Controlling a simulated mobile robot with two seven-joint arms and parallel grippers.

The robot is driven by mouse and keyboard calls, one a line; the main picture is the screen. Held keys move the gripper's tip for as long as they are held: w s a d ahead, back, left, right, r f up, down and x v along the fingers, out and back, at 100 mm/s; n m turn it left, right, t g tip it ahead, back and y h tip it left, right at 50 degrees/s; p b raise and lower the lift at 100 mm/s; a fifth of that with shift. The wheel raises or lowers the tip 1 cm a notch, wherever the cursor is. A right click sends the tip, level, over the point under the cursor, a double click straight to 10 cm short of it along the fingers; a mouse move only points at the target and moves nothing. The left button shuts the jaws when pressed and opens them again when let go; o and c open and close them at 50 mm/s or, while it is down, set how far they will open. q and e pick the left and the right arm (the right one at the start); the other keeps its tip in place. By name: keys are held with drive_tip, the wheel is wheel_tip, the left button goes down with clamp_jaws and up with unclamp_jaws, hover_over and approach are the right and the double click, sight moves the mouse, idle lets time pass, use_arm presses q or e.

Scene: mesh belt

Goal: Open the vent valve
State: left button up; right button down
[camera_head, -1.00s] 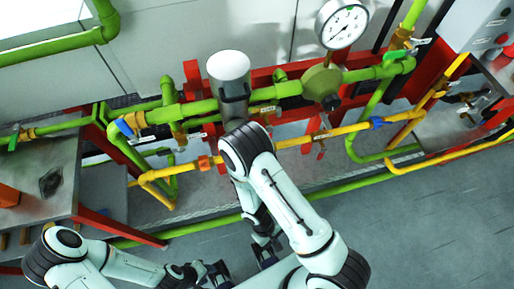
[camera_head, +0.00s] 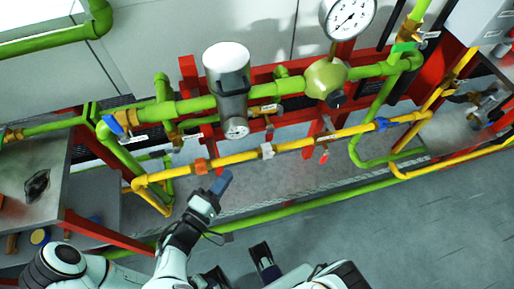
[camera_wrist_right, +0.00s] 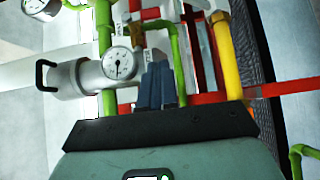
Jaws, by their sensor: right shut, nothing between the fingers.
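In the head view, a blue-handled valve (camera_head: 117,125) is on the green line at left. An orange fitting (camera_head: 202,165), a red-handled valve (camera_head: 323,157) and a blue handle (camera_head: 380,123) are on the yellow pipe. My right gripper (camera_head: 222,182) is shut and empty, just below the yellow pipe near the orange fitting. Its blue fingers also show in the right wrist view (camera_wrist_right: 160,87). My left gripper (camera_head: 264,256) seems to be the dark one low in view; its jaws are unclear.
A grey filter (camera_head: 231,92) with a small dial hangs on the green pipe above the yellow pipe (camera_head: 285,147). A large pressure gauge (camera_head: 348,17) stands right of it. A red frame (camera_head: 187,70) backs the pipes. A metal table (camera_head: 85,150) is at left; floor is open at lower right.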

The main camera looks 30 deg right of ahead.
drive_tip(key=shift+a+r, duration=0.15)
drive_tip(key=shift+r, duration=0.1)
drive_tip(key=shift+w, duration=0.1)
approach(270, 134)
drive_tip(key=w+d+f, duration=0.3)
drive_tip(key=w+d, duration=0.1)
drive_tip(key=shift+w+b, duration=0.2)
drive_tip(key=shift+b, duration=0.1)
